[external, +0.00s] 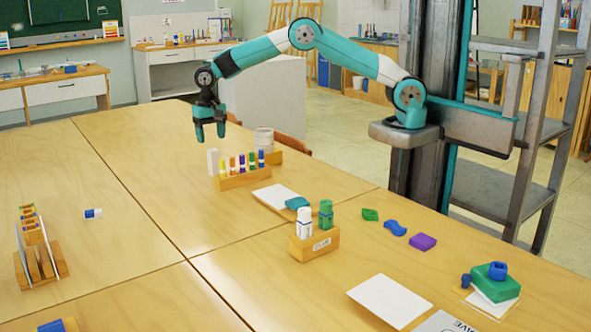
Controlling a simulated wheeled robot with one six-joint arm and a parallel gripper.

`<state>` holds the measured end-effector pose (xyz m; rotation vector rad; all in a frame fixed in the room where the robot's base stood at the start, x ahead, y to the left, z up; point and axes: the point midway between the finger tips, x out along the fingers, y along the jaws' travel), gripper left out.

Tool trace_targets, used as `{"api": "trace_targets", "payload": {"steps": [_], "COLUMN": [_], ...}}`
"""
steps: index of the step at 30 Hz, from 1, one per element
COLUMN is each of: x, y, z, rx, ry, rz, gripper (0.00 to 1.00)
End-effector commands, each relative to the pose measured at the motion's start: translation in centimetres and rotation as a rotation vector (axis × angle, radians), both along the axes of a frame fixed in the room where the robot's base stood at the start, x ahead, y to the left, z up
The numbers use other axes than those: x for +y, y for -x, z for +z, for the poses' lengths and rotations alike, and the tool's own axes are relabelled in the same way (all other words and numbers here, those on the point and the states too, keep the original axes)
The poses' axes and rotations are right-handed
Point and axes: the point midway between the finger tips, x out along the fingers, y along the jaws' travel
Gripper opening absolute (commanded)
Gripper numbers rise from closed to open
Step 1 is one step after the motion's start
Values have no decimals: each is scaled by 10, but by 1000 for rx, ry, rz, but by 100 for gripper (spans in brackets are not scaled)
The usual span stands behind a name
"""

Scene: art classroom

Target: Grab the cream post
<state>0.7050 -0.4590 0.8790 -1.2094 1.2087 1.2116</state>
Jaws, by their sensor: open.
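A cream upright post (212,162) stands at the left end of a wooden rack (243,179) on the table; I cannot tell whether it sits in the rack or just beside it. My gripper (210,135) points down above the post, with its two teal fingers apart and nothing between them. A gap shows between the fingertips and the top of the post. The post's lower part is in plain view.
Several coloured markers stand in the rack, right of the post. A whitish cylinder (264,139) stands behind them. A white card (275,197) with a teal block, and a wooden holder (314,243) with white and green bottles, are nearer.

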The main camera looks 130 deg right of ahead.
Motion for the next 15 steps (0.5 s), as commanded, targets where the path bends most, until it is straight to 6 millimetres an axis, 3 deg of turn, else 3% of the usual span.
{"api": "trace_targets", "payload": {"steps": [10, 15], "x": [0, -1], "y": [1, 4], "z": [-33, -60], "rx": [2, 2], "ry": [-2, -2], "rz": [1, 2], "gripper": [64, 64]}}
